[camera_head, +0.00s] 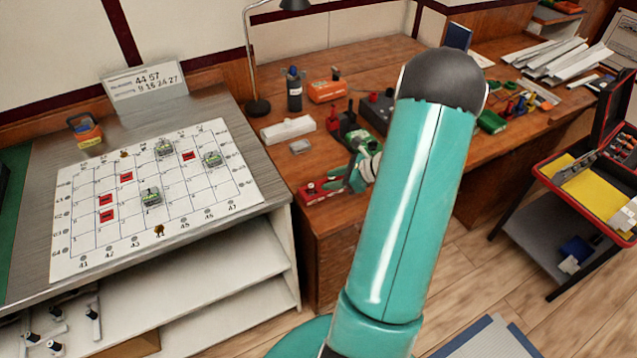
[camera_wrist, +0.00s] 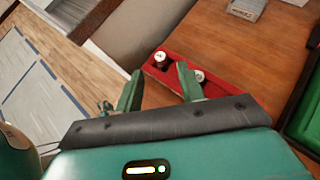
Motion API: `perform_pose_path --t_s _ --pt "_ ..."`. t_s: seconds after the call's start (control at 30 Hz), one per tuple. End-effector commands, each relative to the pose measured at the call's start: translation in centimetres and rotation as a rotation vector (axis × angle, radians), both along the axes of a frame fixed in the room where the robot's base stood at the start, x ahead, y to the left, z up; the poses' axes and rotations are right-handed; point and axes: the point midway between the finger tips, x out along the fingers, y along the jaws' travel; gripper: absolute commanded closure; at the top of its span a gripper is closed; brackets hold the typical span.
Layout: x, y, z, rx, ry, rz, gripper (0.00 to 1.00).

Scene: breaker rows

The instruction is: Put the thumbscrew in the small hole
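A red block (camera_wrist: 222,80) lies on the wooden desk near its front edge; it also shows in the head view (camera_head: 313,192). Two small round pieces with pale tops sit in it: one at its left end (camera_wrist: 160,58) and one further right (camera_wrist: 198,76), partly behind a finger. Either may be the thumbscrew; I cannot tell which. I cannot make out an empty small hole. My gripper (camera_wrist: 159,69) is open and empty, its green fingers spread on either side of the left piece in the picture. In the head view my gripper (camera_head: 352,180) is beside the block.
A grid board (camera_head: 80,250) with red and green pieces lies on the slanted table at left. An open red toolbox (camera_head: 590,190) is at right.

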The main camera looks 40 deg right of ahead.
Motion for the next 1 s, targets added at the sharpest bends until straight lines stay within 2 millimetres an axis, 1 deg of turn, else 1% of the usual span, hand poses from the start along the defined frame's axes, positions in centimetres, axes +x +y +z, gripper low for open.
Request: perform_pose_path --t_s 0.03,0.1,0.23,0.43,0.53,0.57,0.67,0.7,0.77,0.8,0.87,0.9,0.97,1.0 --pt "-0.7 -0.4 0.6 -0.001 -0.001 -0.002 0.61" --pt "-1.5 -0.9 1.2 -0.002 0.0 -0.001 0.61" --pt "-2.4 -1.3 1.9 0.0 0.0 0.0 0.61" --pt "-2.7 -1.4 2.2 -0.001 0.0 0.004 0.61" --pt "-2.1 -0.3 3.0 -0.033 0.0 0.051 0.61" --pt "-1.8 0.3 3.5 -0.053 0.0 0.081 0.61" --pt "-0.5 3.7 5.9 -0.158 -0.003 0.232 0.61" --pt "0.0 5.5 7.1 -0.213 -0.005 0.312 0.61" --pt "0.5 8.3 8.9 -0.304 -0.012 0.439 0.61" --pt "0.7 10.2 10.1 -0.367 -0.018 0.526 0.61" --pt "0.8 13.0 11.7 -0.46 -0.031 0.655 0.61" --pt "0.7 14.7 12.7 -0.522 -0.04 0.737 0.61" --pt "0.3 17.3 14.1 -0.616 -0.059 0.862 0.61" --pt "0.0 18.9 15.0 -0.68 -0.073 0.945 0.61"
